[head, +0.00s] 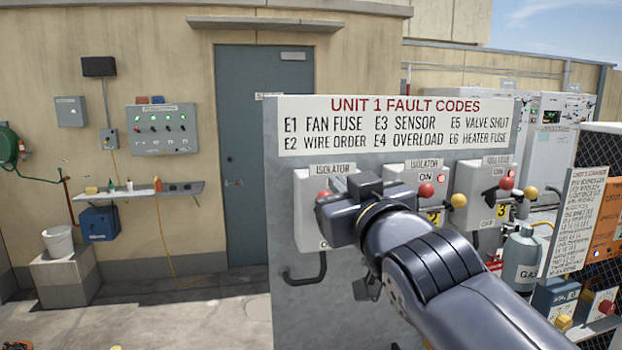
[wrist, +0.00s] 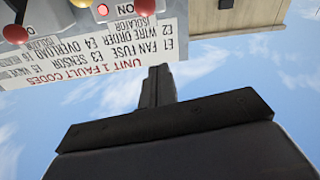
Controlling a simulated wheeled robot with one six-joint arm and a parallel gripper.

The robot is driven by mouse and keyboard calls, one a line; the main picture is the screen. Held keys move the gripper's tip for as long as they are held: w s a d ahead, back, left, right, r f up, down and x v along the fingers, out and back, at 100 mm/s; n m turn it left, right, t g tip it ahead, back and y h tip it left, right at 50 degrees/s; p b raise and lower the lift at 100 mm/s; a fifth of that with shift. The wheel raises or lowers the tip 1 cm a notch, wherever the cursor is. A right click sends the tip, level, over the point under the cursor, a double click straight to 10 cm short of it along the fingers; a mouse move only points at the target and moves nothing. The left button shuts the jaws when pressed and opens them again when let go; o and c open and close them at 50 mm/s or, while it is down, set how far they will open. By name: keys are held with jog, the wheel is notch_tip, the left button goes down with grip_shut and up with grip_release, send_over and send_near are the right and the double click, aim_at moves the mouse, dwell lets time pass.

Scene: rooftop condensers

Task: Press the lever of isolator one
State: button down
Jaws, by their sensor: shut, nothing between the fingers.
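Three isolator boxes sit in a row on a grey panel under the fault-code sign. The leftmost isolator box (head: 312,183) is mostly hidden behind my gripper; a bit of red shows at its edge, and its number and lever are hidden. The middle isolator box (head: 398,172) reads ON with a lit red lamp and a red ball knob (head: 426,190). My gripper (head: 335,207) is shut and empty, in front of the leftmost box; I cannot tell whether it touches it. In the wrist view its shut fingers (wrist: 159,86) point toward the upside-down sign (wrist: 110,62).
The right isolator box (head: 488,180) and yellow ball knobs (head: 459,200) stand close to my arm. A grey gas cylinder (head: 524,258) and a notice board (head: 578,222) are at the right.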

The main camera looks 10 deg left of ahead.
jog(key=shift+r, duration=0.1)
jog(key=shift+d, duration=0.1)
jog(key=shift+w, duration=0.2)
send_over(320, 195)
jog(key=shift+r+p, duration=0.35)
jog(key=shift+r, duration=0.1)
jog(key=f+b, duration=0.1)
jog(key=d+f, duration=0.1)
jog(key=s+f+b, duration=0.1)
jog(key=f, duration=0.1)
jog(key=shift+d+b, duration=0.15)
jog(key=shift+b, duration=0.15)
jog(key=shift+f, duration=0.1)
